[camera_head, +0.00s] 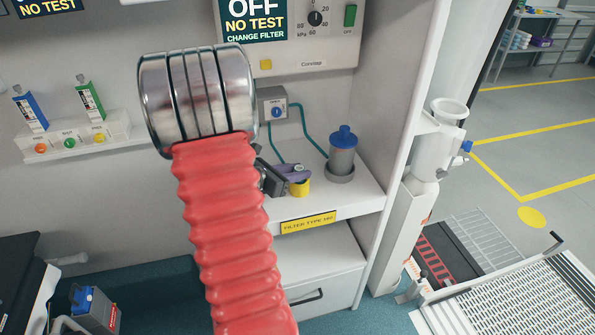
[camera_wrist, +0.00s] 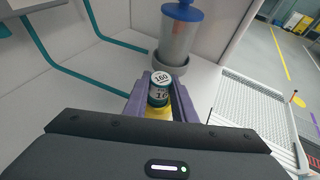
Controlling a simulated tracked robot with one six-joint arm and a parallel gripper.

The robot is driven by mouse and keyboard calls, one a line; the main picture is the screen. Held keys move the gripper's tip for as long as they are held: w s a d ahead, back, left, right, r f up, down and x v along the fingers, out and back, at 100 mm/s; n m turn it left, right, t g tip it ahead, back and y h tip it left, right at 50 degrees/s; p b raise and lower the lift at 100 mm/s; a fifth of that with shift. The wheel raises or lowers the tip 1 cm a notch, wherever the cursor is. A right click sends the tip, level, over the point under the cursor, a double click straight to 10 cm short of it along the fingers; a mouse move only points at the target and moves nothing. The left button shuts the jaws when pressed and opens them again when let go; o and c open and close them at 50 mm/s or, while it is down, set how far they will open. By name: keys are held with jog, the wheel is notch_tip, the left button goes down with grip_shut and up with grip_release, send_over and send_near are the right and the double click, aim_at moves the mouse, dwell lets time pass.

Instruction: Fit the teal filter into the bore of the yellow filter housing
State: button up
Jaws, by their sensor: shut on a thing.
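My gripper's purple fingers (camera_wrist: 159,98) are shut on the teal filter (camera_wrist: 158,97), whose white top reads 160 in the wrist view. The yellow filter housing (camera_wrist: 158,113) shows just beneath it, between the fingers. In the head view my gripper (camera_head: 292,173) is right over the yellow housing (camera_head: 300,188) on the white shelf, and the filter is not clearly seen. The bore is hidden by the fingers and filter. I cannot tell whether the filter's lower end is inside the bore or just above it.
A blue-topped canister (camera_head: 342,150) in a grey ring stands close behind the gripper, with teal hoses (camera_head: 308,130) beside it. A wall panel (camera_head: 290,35) reads OFF, NO TEST, CHANGE FILTER. The shelf's front edge carries a yellow label (camera_head: 308,223). My arm hides much of the head view's middle.

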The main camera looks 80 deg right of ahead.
jog(key=shift+f, duration=0.4)
jog(key=o, duration=1.1)
jog(key=shift+a, duration=0.1)
jog(key=v, duration=1.3)
jog(key=shift+w+a, duration=0.2)
jog(key=shift+a, duration=0.05)
dwell(0.3)
